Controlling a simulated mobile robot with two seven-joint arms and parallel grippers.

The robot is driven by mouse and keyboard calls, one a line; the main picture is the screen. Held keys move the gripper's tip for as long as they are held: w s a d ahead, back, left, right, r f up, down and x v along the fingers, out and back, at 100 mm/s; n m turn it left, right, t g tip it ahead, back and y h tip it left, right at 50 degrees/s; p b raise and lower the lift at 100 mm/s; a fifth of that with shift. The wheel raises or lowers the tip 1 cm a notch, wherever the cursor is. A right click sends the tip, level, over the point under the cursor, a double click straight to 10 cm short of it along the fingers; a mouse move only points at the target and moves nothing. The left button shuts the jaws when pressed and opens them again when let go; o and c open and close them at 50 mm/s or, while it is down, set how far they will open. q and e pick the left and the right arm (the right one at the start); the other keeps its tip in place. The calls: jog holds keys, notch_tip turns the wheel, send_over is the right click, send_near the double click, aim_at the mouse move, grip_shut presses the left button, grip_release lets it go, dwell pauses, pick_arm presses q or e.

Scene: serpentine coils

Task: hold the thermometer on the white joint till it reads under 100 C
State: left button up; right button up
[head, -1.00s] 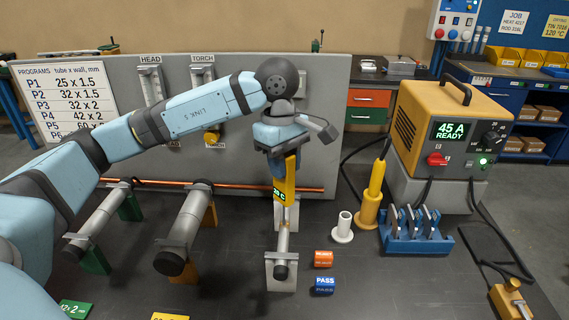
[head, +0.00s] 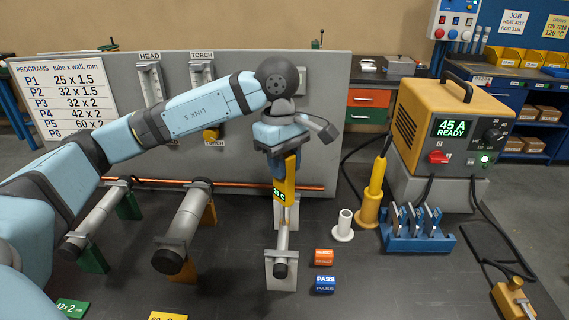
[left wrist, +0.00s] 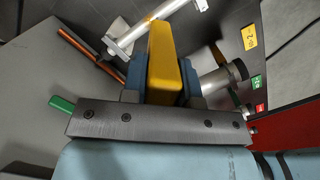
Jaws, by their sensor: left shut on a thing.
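My left gripper (head: 286,168) is shut on the yellow thermometer (head: 285,188), which points down over the rear part of the right-hand tube on the white stand. The thermometer has a small green-lit display; I cannot read its figures. The white joint (head: 282,222) is mostly hidden behind and below the thermometer, and I cannot tell whether the tip touches it. In the left wrist view the yellow thermometer body (left wrist: 165,62) sits between the blue fingers. My right gripper is not in view.
Two grey tubes (head: 186,235) on stands lie to the left. A copper rod (head: 230,185) runs behind. A white spool (head: 343,226), a yellow torch holder (head: 371,200), a blue rack (head: 416,237) and the orange REJECT and blue PASS blocks (head: 324,285) stand to the right.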

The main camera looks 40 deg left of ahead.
pick_arm(q)
jog(key=shift+f, duration=0.3)
dwell(0.8)
jog(key=shift+r, duration=0.2)
dwell(1.3)
jog(key=shift+r+p, duration=1.05)
jog(key=shift+r, duration=1.8)
jog(key=shift+s+f, duration=0.1)
